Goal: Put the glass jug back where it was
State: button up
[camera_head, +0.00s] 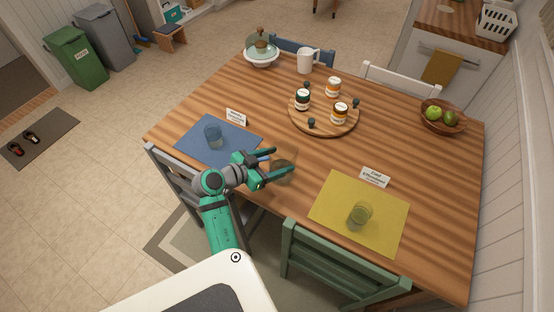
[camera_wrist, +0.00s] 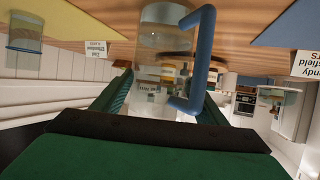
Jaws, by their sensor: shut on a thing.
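The clear glass jug (camera_head: 284,172) is between my gripper's fingers, over the table's front edge area between the blue and yellow mats. In the wrist view the jug (camera_wrist: 160,42) appears upside down with its blue handle (camera_wrist: 208,62) on the right. My gripper (camera_head: 283,163) is shut on the jug, with a green finger on either side of it in the wrist view (camera_wrist: 163,100). I cannot tell whether the jug's base touches the wooden table (camera_head: 240,92). The fingers hide part of the jug in the head view.
A blue mat (camera_head: 190,149) holds a glass (camera_head: 213,137); a yellow mat (camera_head: 385,232) holds another (camera_head: 360,215). Name cards (camera_head: 236,117) (camera_head: 375,177) stand behind them. Behind are a round board (camera_head: 323,125) with jars, a white pitcher (camera_head: 305,61), a domed dish (camera_head: 261,54) and a fruit bowl (camera_head: 431,122).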

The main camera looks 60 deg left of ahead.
jog(key=o, duration=2.1)
jog(key=shift+r, duration=0.15)
jog(key=v, duration=1.2)
jog(key=shift+s, duration=0.1)
